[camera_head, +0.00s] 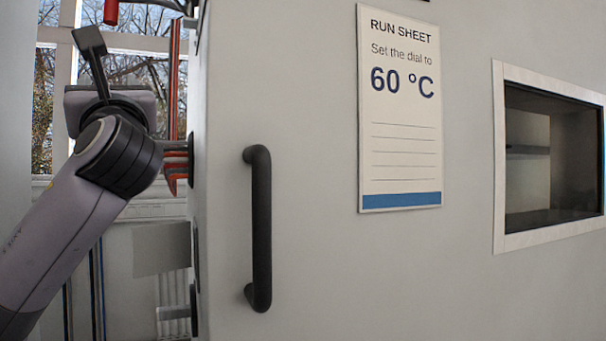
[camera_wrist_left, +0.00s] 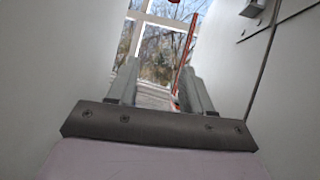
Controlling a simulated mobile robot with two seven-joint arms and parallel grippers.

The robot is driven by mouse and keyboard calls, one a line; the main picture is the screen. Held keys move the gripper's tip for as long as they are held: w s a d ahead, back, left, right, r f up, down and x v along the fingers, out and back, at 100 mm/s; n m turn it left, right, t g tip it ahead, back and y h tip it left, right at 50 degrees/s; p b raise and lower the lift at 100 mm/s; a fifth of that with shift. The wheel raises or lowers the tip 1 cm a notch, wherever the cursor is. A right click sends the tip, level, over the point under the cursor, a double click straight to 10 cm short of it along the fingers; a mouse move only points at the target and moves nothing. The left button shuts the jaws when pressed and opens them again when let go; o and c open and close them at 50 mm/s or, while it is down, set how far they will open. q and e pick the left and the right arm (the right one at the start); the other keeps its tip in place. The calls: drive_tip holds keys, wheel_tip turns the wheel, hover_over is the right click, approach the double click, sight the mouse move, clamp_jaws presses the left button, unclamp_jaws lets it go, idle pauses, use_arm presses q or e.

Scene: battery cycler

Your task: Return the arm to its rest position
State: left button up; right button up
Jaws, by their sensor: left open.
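My left arm (camera_head: 75,205) rises from the lower left in the head view, beside the left edge of the cabinet door. Its wrist is bent in front of the window, and the fingers are mostly hidden there. In the left wrist view my left gripper (camera_wrist_left: 160,68) shows two grey fingers spread apart with nothing between them. It points along a gap between pale walls toward the window. My right gripper is in neither view.
A large grey cabinet door (camera_head: 310,270) with a black vertical handle (camera_head: 260,228) fills the right. It bears a run sheet (camera_head: 400,110) reading 60 °C and a framed window (camera_head: 548,155). Red pipes (camera_head: 174,80) stand close behind the wrist. A window (camera_wrist_left: 160,52) lies beyond.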

use_arm(q)
drive_tip(key=w+d+f+n+g+h, duration=0.1)
drive_tip(key=w+d+f+n+h, duration=0.3)
drive_tip(key=f, duration=1.2)
drive_tip(key=w+f+n+g+h, duration=0.15)
drive_tip(key=f+h, duration=0.45)
drive_tip(key=f, duration=1.1)
drive_tip(key=s+d+f+n+g+h, duration=0.1)
drive_tip(key=s+f+n+g+h, duration=0.15)
drive_tip(key=s+f, duration=0.45)
drive_tip(key=s+f+n+g+h, duration=0.1)
drive_tip(key=s+f+n+g, duration=0.25)
drive_tip(key=f, duration=0.85)
drive_tip(key=s+d+f+n+g+h, duration=0.1)
drive_tip(key=s+f+n+g, duration=0.1)
drive_tip(key=s+f+n, duration=0.5)
drive_tip(key=s+f+n+g+h, duration=0.1)
drive_tip(key=s+f+n+g, duration=0.15)
drive_tip(key=s+f, duration=0.4)
drive_tip(key=s+f+n+g+h, duration=0.1)
drive_tip(key=s+f+n+g, duration=0.2)
drive_tip(key=s, duration=0.7)
drive_tip(key=w+d+f+t+h+p, duration=0.1)
drive_tip(key=w+d+f+t+p, duration=0.1)
drive_tip(key=w+f+t, duration=0.3)
drive_tip(key=shift+w+d+f+t+h+p, duration=0.4)
drive_tip(key=shift+f+t+p, duration=0.25)
drive_tip(key=shift+f+t, duration=0.65)
drive_tip(key=shift+r, duration=0.25)
